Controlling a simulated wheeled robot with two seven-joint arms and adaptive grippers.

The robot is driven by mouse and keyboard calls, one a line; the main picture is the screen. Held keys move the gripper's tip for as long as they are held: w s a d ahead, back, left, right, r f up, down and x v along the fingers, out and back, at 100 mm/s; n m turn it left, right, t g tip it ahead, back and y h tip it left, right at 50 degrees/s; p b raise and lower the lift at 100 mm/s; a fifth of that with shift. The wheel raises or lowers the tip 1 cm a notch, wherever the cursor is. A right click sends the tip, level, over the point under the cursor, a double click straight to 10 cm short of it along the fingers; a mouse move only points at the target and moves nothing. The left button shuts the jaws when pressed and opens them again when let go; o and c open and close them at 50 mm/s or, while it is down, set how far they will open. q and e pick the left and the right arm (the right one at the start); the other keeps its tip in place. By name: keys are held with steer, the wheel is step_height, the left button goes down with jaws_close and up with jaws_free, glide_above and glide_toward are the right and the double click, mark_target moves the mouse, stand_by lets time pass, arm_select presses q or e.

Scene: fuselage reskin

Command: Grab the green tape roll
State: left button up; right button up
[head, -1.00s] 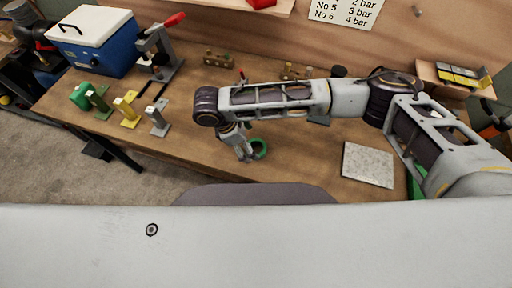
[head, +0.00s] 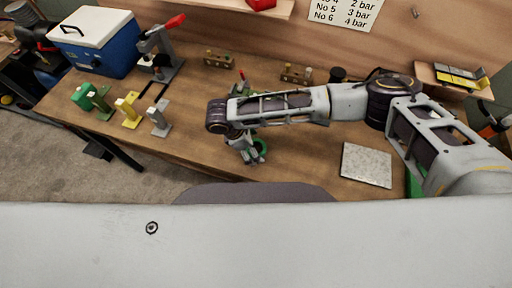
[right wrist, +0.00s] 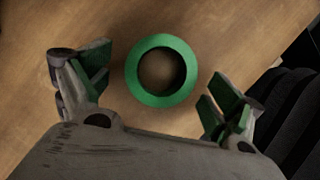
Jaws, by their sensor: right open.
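The green tape roll (right wrist: 137,82) lies flat on the wooden table, its hole facing up, in the right wrist view. In the head view the roll (head: 261,146) shows in part beside and behind my right gripper (head: 250,155), near the table's front edge. In the right wrist view my right gripper (right wrist: 160,92) is open, with one finger on each side of the roll. Its green pads do not touch the roll in that view, and the gripper is empty. How high it is above the table is hard to tell. My left gripper is not in view.
A grey square plate (head: 367,165) lies right of the roll. Green, yellow and grey brackets (head: 128,110) and a blue cool box (head: 97,47) stand at the left. Drilled wooden blocks (head: 219,59) are at the back. The table's front left is clear.

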steer(key=shift+f, duration=0.1)
stand_by(0.3)
steer(key=c, duration=1.1)
step_height(320, 180, up, 10)
steer(key=b, duration=0.1)
